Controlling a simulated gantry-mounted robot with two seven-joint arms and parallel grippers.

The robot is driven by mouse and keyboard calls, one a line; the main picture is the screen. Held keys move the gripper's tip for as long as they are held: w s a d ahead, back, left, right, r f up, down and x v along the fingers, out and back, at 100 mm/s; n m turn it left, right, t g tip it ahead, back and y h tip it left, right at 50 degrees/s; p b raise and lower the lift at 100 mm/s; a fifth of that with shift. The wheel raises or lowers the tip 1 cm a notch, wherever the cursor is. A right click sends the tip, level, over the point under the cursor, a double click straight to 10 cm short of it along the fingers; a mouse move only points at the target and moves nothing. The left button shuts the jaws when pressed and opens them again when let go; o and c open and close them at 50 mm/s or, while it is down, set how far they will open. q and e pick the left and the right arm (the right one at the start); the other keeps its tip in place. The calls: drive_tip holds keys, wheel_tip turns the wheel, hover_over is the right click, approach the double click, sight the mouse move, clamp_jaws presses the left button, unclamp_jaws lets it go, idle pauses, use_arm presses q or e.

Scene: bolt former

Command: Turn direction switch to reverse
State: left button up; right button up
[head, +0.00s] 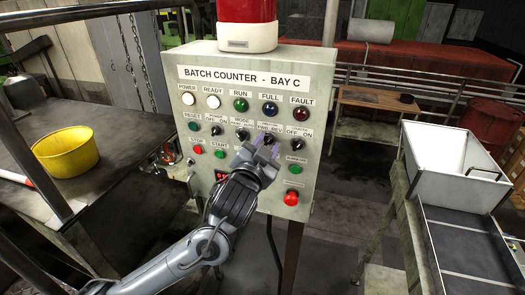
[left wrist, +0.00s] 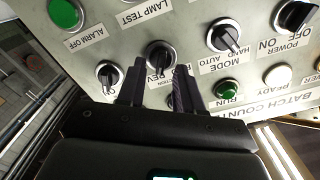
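The direction switch (head: 267,138) is a black rotary knob with a FWD/REV label on the grey control panel (head: 240,110). My left gripper (head: 262,150) is in front of the panel at this switch and covers part of the area below it. In the left wrist view the panel appears upside down, and the switch (left wrist: 160,54) lies at the gap between the two dark fingertips (left wrist: 158,75). The fingers are apart, with part of the label showing between them. I cannot tell whether they touch the knob, or which way it points. My right gripper is not in view.
Other rotary switches sit beside it: the mode switch (head: 242,134) and another OFF/ON switch (head: 297,144). A red mushroom button (head: 291,198) sticks out lower right. A yellow bucket (head: 62,152) stands on the left table; a white bin (head: 448,165) is at right.

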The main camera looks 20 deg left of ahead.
use_arm(q)
drive_tip(key=s+b, duration=0.6)
drive_tip(key=s, duration=0.4)
drive_tip(key=shift+s+d+b, duration=0.3)
drive_tip(key=shift+s, duration=0.05)
drive_tip(key=shift+f, duration=0.1)
